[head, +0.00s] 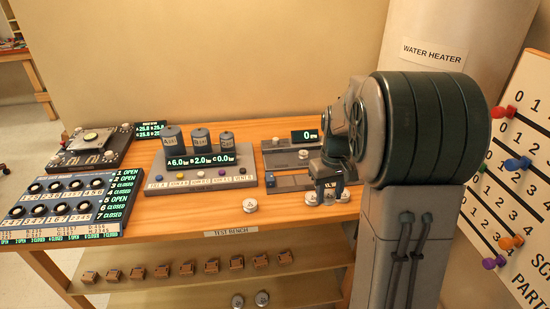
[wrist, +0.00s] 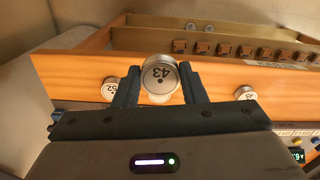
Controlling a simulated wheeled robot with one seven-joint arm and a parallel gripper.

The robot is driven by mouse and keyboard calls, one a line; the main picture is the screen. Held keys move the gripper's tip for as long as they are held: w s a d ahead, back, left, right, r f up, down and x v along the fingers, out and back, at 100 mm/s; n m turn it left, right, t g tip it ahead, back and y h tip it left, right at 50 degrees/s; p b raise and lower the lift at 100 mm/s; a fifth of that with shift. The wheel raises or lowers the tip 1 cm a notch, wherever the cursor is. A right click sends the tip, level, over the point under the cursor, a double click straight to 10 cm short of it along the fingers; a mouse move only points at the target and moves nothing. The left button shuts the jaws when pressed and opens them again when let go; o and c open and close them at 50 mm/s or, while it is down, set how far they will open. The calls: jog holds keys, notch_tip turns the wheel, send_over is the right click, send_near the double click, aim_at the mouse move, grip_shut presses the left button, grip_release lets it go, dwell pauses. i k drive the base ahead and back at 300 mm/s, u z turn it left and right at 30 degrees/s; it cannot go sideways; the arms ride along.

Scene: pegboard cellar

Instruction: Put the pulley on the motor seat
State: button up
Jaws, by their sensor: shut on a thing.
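My gripper (head: 327,194) is at the front edge of the bench, right of the middle, pointing down. In the wrist view its two fingers are shut on a round silver pulley (wrist: 160,76) marked 43. A pale round part shows just below that pulley; I cannot tell whether it belongs to it. The grey motor unit (head: 277,162) with a "0 RPM" display stands behind and left of my gripper. A small silver disc (head: 303,154) shows on it. My arm hides its right part, and I cannot make out the seat clearly.
Loose silver discs lie along the front edge, one left (head: 250,205) and one right (head: 345,196) of my gripper. A grey panel with three cylinders (head: 200,180) stands to the left, then a switch panel (head: 65,203). Small brown boxes (head: 186,269) line the shelf below.

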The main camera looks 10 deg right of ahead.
aim_at(280, 159)
jog(key=i, duration=0.85)
jog(key=z, duration=0.05)
